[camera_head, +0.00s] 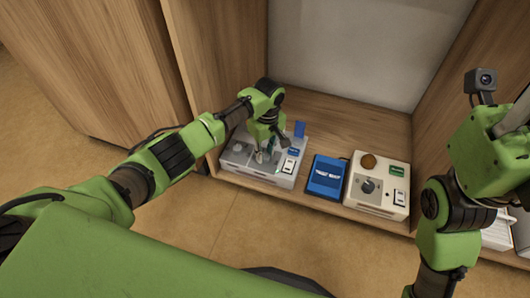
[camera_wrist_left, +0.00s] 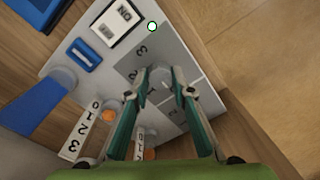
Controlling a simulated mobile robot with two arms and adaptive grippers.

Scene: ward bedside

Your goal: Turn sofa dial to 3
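A pale grey control box (camera_head: 240,172) stands at the left of the low wooden shelf. My left gripper (camera_head: 265,154) points down over it. In the left wrist view, a small grey knob (camera_wrist_left: 159,78) sits between the two teal fingertips of my left gripper (camera_wrist_left: 161,73). The fingers are apart, one on each side of the knob; I cannot tell whether they press on it. No sofa label is readable. My right gripper at the right edge is largely cut off.
A blue box (camera_head: 326,178) and a cream box (camera_head: 377,205) with a dark knob (camera_head: 368,186) stand to the right. On the grey box are a white rocker switch (camera_wrist_left: 117,25), a blue lever (camera_wrist_left: 40,104) and numbered scales (camera_wrist_left: 90,130). Wooden walls flank the shelf.

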